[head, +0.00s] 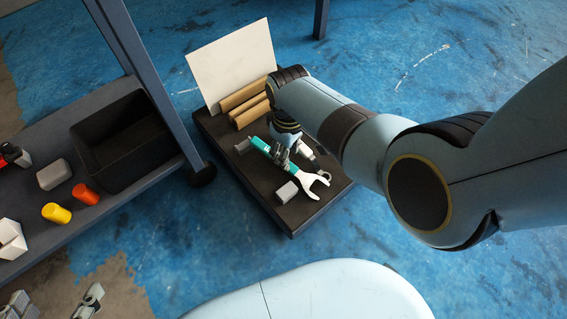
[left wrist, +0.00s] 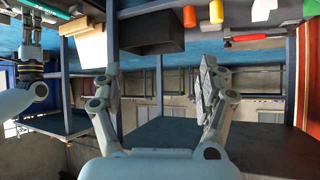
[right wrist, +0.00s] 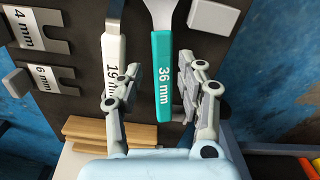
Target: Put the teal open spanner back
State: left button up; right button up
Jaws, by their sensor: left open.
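The teal open spanner (head: 261,145) lies on a dark low platform (head: 290,222), its silver open jaw toward the front right in the head view. In the right wrist view its teal handle (right wrist: 162,80), marked 36 mm, lies between the fingers of my right gripper (right wrist: 153,68), nearer the right finger. These fingers stand apart; I cannot tell if one touches the handle. In the head view my right gripper (head: 284,151) is over the spanner and hides part of it. My left gripper (left wrist: 158,82) is open and empty, low at the left of the head view (head: 57,298).
A white-handled 19 mm spanner (right wrist: 113,58) lies close beside the teal one. A bench with a black bin (head: 112,167) and coloured cylinders (head: 57,213) stands left.

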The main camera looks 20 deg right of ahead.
jog(key=shift+s+f+b, duration=0.1)
jog(key=shift+f+b, duration=0.7)
jog(key=shift+f, duration=0.2)
jog(key=shift+a+f+b, duration=0.15)
jog(key=shift+f+b, duration=1.3)
jog(key=shift+f, duration=0.2)
pick_arm(q)
jog(key=w+d+r+m+t+h, duration=0.1)
jog(key=w+r+t, duration=0.4)
jog(key=r, duration=0.5)
jog(key=w+d+r+m+t+h, duration=0.1)
jog(key=w+r+t, duration=0.4)
jog(key=r, duration=0.6)
jog(key=shift+w+d+t+h, duration=0.3)
jog(key=shift+t+h, duration=0.3)
jog(key=shift+t, duration=0.3)
pick_arm(e)
jog(key=shift+c, duration=0.4)
grip_shut()
